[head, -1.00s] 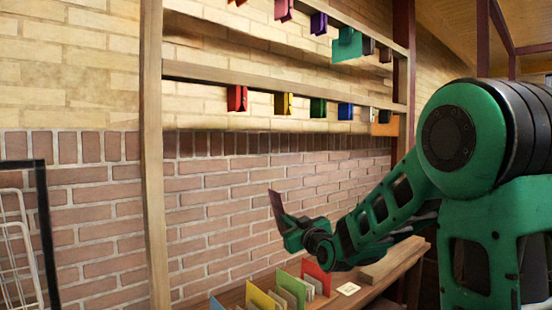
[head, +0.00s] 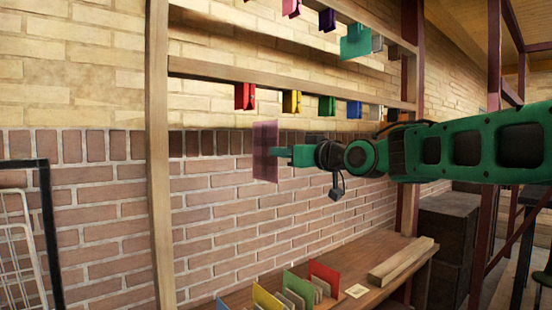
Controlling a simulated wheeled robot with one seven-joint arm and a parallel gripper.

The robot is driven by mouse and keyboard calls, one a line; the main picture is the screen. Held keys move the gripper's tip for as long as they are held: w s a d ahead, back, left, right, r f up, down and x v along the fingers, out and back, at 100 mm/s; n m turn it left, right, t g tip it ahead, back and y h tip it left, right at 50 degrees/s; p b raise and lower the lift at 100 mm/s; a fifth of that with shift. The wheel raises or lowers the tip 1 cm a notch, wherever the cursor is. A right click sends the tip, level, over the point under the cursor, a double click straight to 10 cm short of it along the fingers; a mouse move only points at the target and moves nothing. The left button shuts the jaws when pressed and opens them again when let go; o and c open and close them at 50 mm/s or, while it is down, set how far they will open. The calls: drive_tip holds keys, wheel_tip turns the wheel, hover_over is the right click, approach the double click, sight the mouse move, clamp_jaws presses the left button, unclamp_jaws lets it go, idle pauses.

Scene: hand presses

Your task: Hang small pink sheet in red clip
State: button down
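My gripper (head: 284,156) is shut on the small pink sheet (head: 264,165) and holds it upright at its right side. The sheet looks like a thin, see-through pinkish panel in front of the brick wall. The red clip (head: 244,96) hangs under the lower wooden rail (head: 210,69), at the left end of its row. In the picture the sheet's top edge is just below the clip and a little to its right, apart from it. I cannot tell the distance between them in depth. The red clip holds no sheet that I can see.
Yellow (head: 291,102), green (head: 326,106) and blue (head: 354,109) clips hang right of the red one. A teal sheet (head: 355,42) hangs from the upper rail. Below, a bench (head: 385,290) carries coloured dividers with sheets and a wooden block (head: 401,262). A post (head: 158,150) stands left.

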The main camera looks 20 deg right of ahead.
sight(259, 123)
drive_tip(key=shift+r+x, duration=0.15)
drive_tip(key=shift+x, duration=2.35)
drive_tip(key=shift+r+x, duration=0.15)
drive_tip(key=shift+x, duration=2.4)
drive_tip(key=shift+w+r, duration=0.15)
drive_tip(key=shift+r, duration=1.25)
drive_tip(key=shift+r, duration=1.25)
drive_tip(key=shift+r, duration=0.3)
drive_tip(key=shift+r, duration=0.3)
drive_tip(key=shift+r, duration=0.35)
drive_tip(key=shift+r, duration=0.1)
